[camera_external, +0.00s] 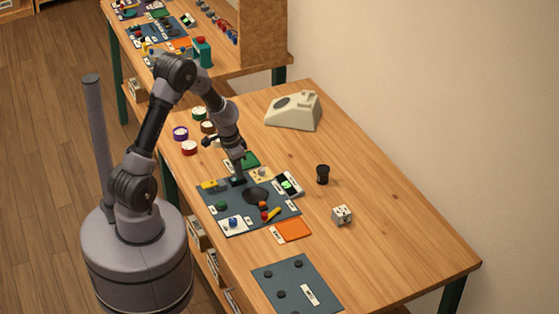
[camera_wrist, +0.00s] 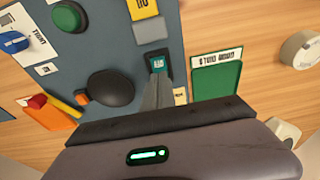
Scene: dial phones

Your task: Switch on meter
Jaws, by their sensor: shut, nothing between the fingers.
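My gripper (camera_external: 239,178) points down over the far-left part of the grey-blue panel (camera_external: 211,195), with its fingers shut and empty. In the wrist view, its fingertips (camera_wrist: 157,78) are at a small dark switch block (camera_wrist: 158,55) with a teal face; I cannot tell whether they touch it. A white device with a dark face and a bright green display (camera_external: 289,184), which looks like the meter, sits at the panel's right edge in the external view. It is not visible in the wrist view.
The panel also carries a black dome (camera_wrist: 112,87), a green button (camera_wrist: 68,16), a blue knob (camera_wrist: 14,42) and a red-yellow lever (camera_external: 270,214). A green pad (camera_wrist: 216,80) lies beside it. A cream phone (camera_external: 294,110), black cup (camera_external: 323,174) and die (camera_external: 342,215) stand farther off.

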